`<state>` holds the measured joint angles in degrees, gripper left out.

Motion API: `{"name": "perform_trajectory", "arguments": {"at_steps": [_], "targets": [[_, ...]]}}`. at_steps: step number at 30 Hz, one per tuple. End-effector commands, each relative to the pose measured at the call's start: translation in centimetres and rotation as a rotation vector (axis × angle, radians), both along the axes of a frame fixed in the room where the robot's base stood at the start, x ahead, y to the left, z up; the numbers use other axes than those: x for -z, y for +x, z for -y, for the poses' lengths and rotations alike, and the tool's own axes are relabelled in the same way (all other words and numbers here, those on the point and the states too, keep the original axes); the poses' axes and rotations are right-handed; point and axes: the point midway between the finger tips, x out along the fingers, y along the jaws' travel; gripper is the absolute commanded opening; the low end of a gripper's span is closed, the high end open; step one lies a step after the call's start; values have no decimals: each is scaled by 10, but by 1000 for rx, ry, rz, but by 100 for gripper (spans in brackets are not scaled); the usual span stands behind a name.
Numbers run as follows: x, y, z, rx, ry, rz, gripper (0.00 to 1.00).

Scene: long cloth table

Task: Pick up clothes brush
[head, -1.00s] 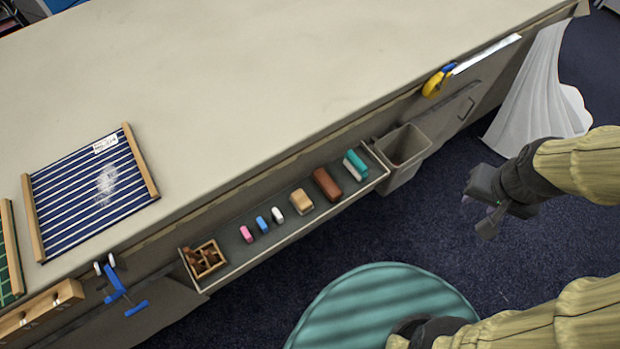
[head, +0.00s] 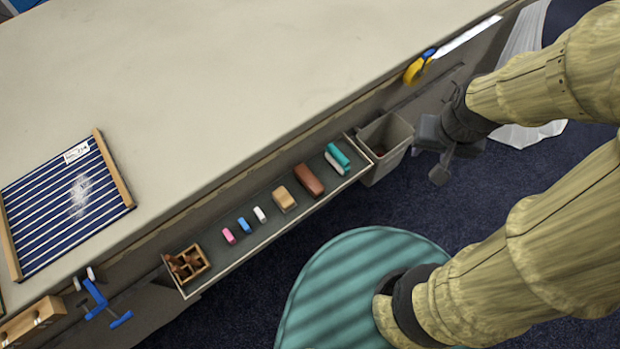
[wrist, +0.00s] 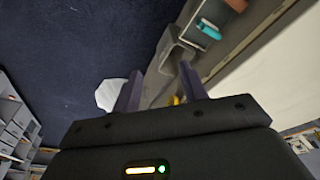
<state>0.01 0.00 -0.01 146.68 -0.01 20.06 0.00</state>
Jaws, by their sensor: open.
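Several small items lie in a row on a narrow grey tray (head: 205,276) along the table's front. The teal item with a pale strip (head: 338,159) at the right end looks brush-like, as do the brown block (head: 309,180) and the tan block (head: 285,199); I cannot tell for sure which is the clothes brush. The teal item also shows at the top of the wrist view (wrist: 208,28). My gripper (head: 428,162) is open and empty, right of the tray, beside the grey bin. Its two fingers show apart in the wrist view (wrist: 160,82).
The open grey bin (head: 398,133) hangs between the tray and my gripper. Pink, blue and white pieces and a wooden divided box (head: 187,263) fill the tray's left part. A striped framed board (head: 60,210) lies on the table (head: 230,80). A teal round mat (head: 330,290) lies below.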

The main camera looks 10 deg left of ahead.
Motion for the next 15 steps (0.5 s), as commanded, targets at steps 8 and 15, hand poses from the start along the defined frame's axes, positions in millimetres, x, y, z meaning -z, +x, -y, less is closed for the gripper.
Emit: {"name": "perform_trajectory", "arguments": {"at_steps": [8, 15], "targets": [[37, 28, -39, -167, -24, -48, 67], [120, 71, -136, -519, -70, -141, 67]]}}
